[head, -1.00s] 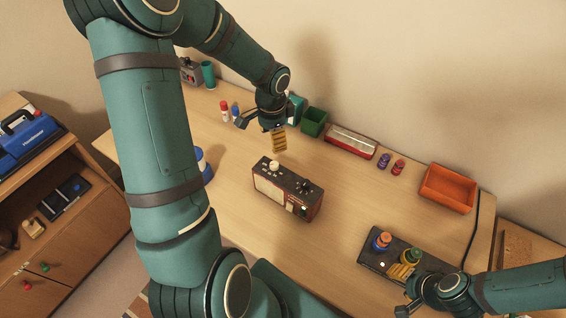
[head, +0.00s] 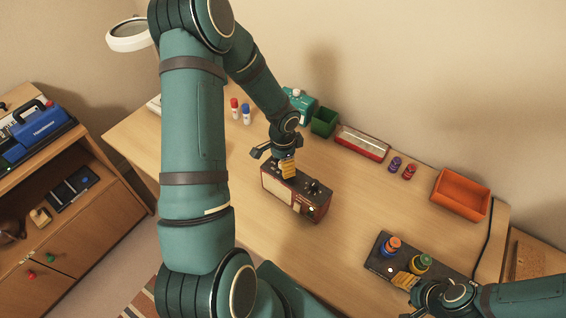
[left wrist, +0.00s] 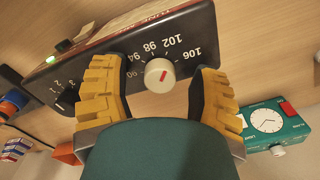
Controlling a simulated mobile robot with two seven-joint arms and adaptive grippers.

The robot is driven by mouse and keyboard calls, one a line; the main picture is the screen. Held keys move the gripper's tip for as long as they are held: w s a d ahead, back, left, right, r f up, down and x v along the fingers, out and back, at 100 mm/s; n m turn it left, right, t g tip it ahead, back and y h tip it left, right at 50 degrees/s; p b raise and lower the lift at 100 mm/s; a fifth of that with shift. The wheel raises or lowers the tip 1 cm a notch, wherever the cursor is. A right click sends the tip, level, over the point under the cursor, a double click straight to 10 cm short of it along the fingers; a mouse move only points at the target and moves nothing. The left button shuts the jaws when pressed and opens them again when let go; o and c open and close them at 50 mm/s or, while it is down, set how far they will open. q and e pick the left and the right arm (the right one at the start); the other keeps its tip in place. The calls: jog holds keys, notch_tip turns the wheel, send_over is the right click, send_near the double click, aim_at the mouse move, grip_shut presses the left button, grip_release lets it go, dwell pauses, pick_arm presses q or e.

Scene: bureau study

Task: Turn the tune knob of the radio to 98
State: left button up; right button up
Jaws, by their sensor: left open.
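The radio (head: 276,187) stands on the desk, dark on top with a red and cream front. In the left wrist view its dark panel (left wrist: 60,75) carries an upside-down scale from 90 to 106. The white tune knob (left wrist: 160,73) has a red pointer mark; its exact reading is unclear. My left gripper (head: 287,168) is over the radio's left end, hiding the knob in the head view. In the left wrist view my left gripper's yellow fingers (left wrist: 158,80) are open, one on each side of the knob, with gaps visible. My right gripper (head: 404,281) is at the lower right, away from the radio.
A dark board (head: 378,262) with coloured stacks lies by my right gripper. A teal clock (head: 300,104), green box (head: 323,123), red-edged case (head: 362,143), small bottles and orange tray (head: 460,194) line the back. Desk around the radio is mostly clear.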

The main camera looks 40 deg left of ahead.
pick_arm(q)
grip_shut()
pick_arm(e)
jog(key=shift+f, duration=0.1)
